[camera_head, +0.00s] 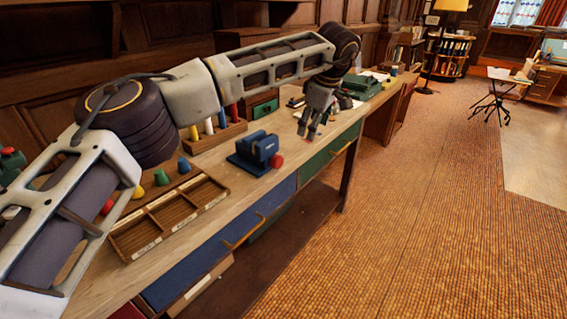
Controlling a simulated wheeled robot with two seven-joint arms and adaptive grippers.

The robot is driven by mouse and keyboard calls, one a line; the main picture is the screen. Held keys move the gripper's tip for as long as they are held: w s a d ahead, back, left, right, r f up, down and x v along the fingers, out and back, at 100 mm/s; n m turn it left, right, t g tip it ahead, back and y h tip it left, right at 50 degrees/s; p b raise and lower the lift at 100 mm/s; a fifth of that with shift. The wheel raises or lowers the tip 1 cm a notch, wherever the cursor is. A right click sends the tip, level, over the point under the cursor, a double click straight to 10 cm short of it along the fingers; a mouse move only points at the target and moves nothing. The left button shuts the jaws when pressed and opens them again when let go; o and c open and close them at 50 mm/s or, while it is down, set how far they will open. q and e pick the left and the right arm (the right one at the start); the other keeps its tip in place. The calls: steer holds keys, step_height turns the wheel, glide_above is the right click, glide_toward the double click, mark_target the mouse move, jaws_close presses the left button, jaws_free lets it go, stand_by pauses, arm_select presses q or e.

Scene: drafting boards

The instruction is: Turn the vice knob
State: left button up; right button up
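A blue vice (256,148) stands on the wooden workbench, near its front edge. Its red knob (277,160) is on the vice's lower right side, facing the front of the bench. My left arm reaches in from the left across the back of the bench. My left gripper (309,132) hangs fingers down over the bench, to the right of the vice and apart from the knob. Its fingertips look separated, with nothing visible between them. My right gripper is out of view.
A wooden compartment tray (168,217) and coloured pegs, including a green one (161,178), lie left of the vice. A green typewriter-like machine (361,86) stands farther right. The bench (257,190) has blue and green drawers. Open carpet (430,200) lies right.

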mark_target(280, 159)
arm_select(q)
steer(key=s+a, duration=0.1)
steer(key=s+a+m+g+y, duration=0.1)
steer(key=a, duration=0.1)
steer(key=a+y, duration=0.1)
steer(key=shift+s+a+r+m, duration=0.25)
steer(key=shift+s+a+m, duration=0.05)
steer(key=shift+s, duration=0.1)
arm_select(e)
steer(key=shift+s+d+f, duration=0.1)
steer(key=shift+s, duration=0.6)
arm_select(q)
steer(key=b+x, duration=0.1)
steer(key=x, duration=0.5)
steer(key=b+x, duration=0.1)
steer(key=x, duration=0.4)
steer(key=shift+s+a+f, duration=0.1)
steer(key=shift+a+f, duration=0.25)
steer(key=shift+x, duration=0.95)
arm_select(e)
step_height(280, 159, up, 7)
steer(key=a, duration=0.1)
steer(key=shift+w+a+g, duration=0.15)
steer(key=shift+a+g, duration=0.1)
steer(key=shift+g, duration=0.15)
